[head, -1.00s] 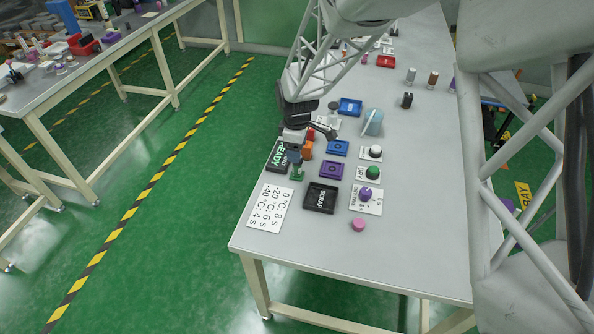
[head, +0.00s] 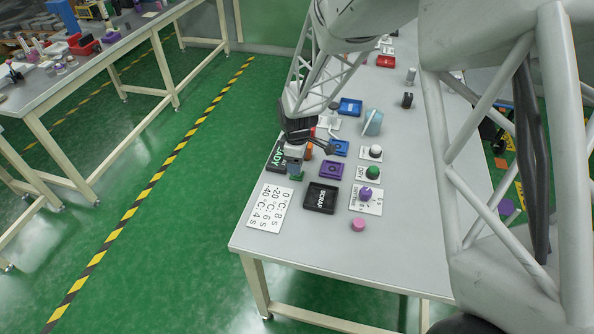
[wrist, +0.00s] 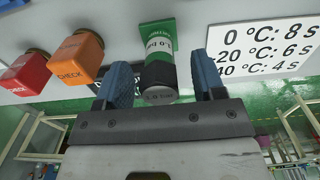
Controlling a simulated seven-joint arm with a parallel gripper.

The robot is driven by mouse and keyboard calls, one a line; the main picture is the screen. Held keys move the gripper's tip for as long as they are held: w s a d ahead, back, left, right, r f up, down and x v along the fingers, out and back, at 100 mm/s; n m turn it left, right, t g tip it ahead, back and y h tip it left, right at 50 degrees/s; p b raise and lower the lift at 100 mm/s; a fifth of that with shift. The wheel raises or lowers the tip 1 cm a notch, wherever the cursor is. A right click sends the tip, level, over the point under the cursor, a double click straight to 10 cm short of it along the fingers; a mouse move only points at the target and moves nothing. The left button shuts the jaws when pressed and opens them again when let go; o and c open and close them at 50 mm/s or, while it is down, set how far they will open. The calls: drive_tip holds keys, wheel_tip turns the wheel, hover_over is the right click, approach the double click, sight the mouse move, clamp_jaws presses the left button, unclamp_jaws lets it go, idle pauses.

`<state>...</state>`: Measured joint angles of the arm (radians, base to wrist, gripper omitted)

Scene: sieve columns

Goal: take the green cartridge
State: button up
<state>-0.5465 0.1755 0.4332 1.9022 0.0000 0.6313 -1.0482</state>
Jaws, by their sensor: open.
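The green cartridge (wrist: 157,45) shows in the wrist view with a green end, a white label band and a dark cap towards me. In the head view only a bit of its green (head: 296,177) shows below my gripper; the rest is hidden. My gripper (wrist: 163,85) is open, with one blue finger on each side of the cartridge's dark cap. Gaps show between the cap and both fingers, so it is not gripped. In the head view my gripper (head: 296,170) is over the left edge area of the table.
An orange CHECK block (wrist: 78,58) and a red block (wrist: 25,75) stand left of the cartridge in the wrist view.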

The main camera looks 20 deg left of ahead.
drive_tip(key=shift+f, duration=0.7)
drive_tip(key=shift+c, duration=0.3)
drive_tip(key=c, duration=1)
drive_tip(key=shift+r, duration=0.2)
drive_tip(key=shift+r, duration=0.5)
drive_tip(key=shift+s+d+r, duration=0.1)
drive_tip(key=shift+s+r, duration=0.05)
drive_tip(key=shift+r, duration=0.45)
drive_tip(key=shift+s+d+r, duration=0.1)
drive_tip(key=shift+r, duration=0.45)
drive_tip(key=s+d, duration=0.2)
drive_tip(key=s, duration=0.2)
drive_tip(key=s+d+r, duration=0.1)
drive_tip(key=s+d, duration=0.2)
drive_tip(key=s, duration=0.2)
drive_tip(key=s+d, duration=0.2)
drive_tip(key=s, duration=0.2)
drive_tip(key=shift+s+d+r, duration=0.15)
drive_tip(key=shift+d, duration=0.2)
